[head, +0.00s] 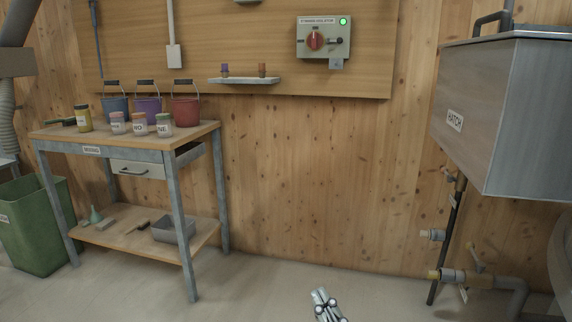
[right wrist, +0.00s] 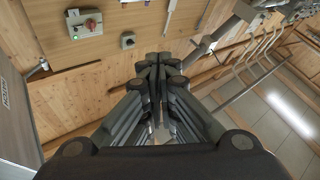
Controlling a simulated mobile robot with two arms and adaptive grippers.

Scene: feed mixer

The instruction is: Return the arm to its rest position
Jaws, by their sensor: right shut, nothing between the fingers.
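My right gripper (head: 322,298) shows at the bottom edge of the head view, in front of the bare floor. In the right wrist view my right gripper (right wrist: 160,62) has its dark fingers together at the tips, with nothing between them. It touches nothing that I can see. The rest of the right arm is below the head view's edge. My left gripper is not in view.
A wooden workbench (head: 165,135) with jars and three buckets stands at the left, beside a green bin (head: 35,228). A metal hopper (head: 505,115) with pipes is at the right. A red-knobbed isolator box (head: 324,38) is on the wall. The middle floor is clear.

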